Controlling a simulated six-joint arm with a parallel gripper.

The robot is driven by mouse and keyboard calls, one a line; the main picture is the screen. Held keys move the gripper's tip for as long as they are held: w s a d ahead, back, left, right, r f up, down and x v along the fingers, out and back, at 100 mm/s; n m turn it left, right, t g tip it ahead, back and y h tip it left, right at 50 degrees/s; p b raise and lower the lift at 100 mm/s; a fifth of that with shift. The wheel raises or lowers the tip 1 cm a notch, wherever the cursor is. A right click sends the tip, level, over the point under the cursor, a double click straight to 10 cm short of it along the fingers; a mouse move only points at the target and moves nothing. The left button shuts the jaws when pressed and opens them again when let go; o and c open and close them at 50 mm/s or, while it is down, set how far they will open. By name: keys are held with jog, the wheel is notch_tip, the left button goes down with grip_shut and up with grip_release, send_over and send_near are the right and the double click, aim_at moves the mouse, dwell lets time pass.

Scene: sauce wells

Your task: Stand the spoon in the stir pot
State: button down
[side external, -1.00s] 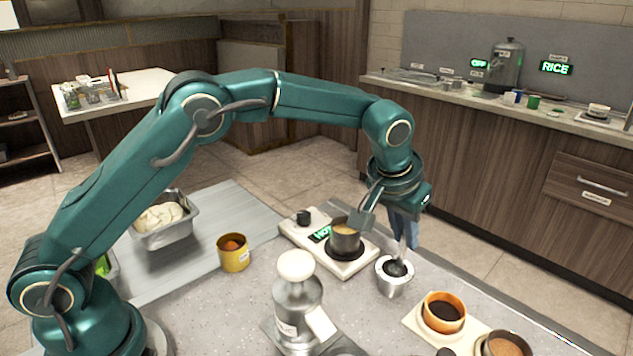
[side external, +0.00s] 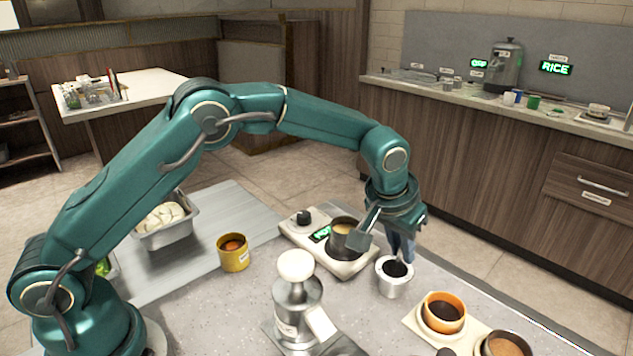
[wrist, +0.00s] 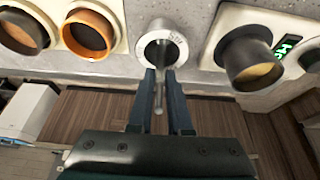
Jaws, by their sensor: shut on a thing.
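My gripper (side external: 403,250) points down just behind the rim of a small silver pot (side external: 394,288) with dark contents. Its two fingers show in the wrist view (wrist: 160,75), shut on the spoon (wrist: 158,100), a thin metal piece between them. The silver pot stands right at the fingertips in the wrist view (wrist: 181,48), with small lettering on its rim that I cannot read surely. The spoon's lower end is hidden, apparently inside the pot. In the side view the fingers and pot hide nearly all of the spoon.
A dark pot (side external: 343,240) with tan contents sits on a hot plate (side external: 345,266) to the left. Orange (side external: 444,312) and brown (side external: 506,345) wells stand on a board to the right. A silver dispenser (side external: 298,305) and yellow cup (side external: 233,254) are nearer my base.

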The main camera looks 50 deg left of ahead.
jog(key=shift+f, duration=0.1)
jog(key=shift+c, duration=0.6)
grip_release()
jog(key=shift+r, duration=4.55)
